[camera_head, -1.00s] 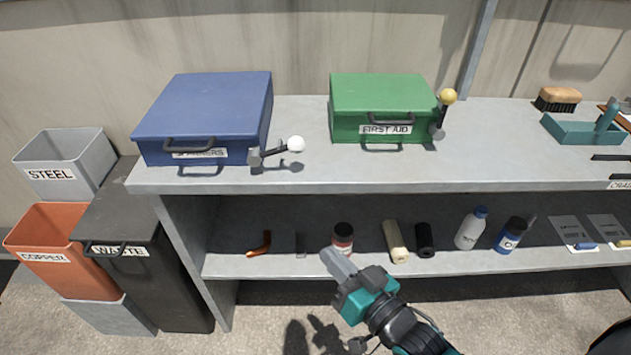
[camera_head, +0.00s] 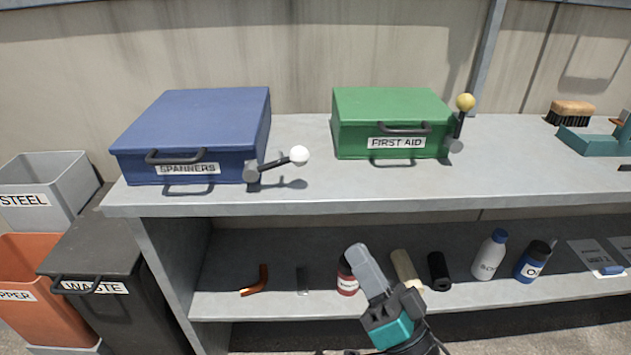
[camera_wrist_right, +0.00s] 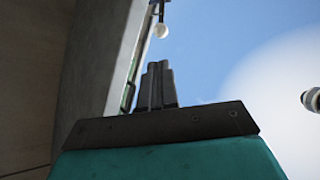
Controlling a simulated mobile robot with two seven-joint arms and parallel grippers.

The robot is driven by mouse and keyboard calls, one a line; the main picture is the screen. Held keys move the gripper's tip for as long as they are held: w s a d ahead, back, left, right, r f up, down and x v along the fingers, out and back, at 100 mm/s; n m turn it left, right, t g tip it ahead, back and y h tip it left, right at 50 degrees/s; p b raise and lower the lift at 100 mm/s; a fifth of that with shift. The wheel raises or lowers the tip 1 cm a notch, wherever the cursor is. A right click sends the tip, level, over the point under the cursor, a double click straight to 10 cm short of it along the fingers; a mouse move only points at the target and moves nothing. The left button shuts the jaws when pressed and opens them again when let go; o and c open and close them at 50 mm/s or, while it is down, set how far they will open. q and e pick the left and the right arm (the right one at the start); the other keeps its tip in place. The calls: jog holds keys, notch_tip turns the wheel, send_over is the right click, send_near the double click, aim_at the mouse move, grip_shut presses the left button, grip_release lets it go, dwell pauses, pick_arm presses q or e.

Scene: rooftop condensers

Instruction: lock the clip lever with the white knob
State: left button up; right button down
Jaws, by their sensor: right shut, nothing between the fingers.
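The clip lever with the white knob (camera_head: 299,154) is on the front right corner of the blue box labelled SPANNERS (camera_head: 195,125). Its dark arm (camera_head: 272,164) sticks out to the right and slightly up from its pivot. My left gripper is not in view.
A green FIRST AID box (camera_head: 390,115) stands to the right; its yellow-knobbed lever (camera_head: 465,103) points up. The bench edge (camera_head: 400,198) lies between my right gripper and the lever. Bottles and other small items stand on the lower shelf. The bench top between the boxes is clear.

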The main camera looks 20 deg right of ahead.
jog(key=b+x, duration=0.1)
jog(key=x, duration=1.3)
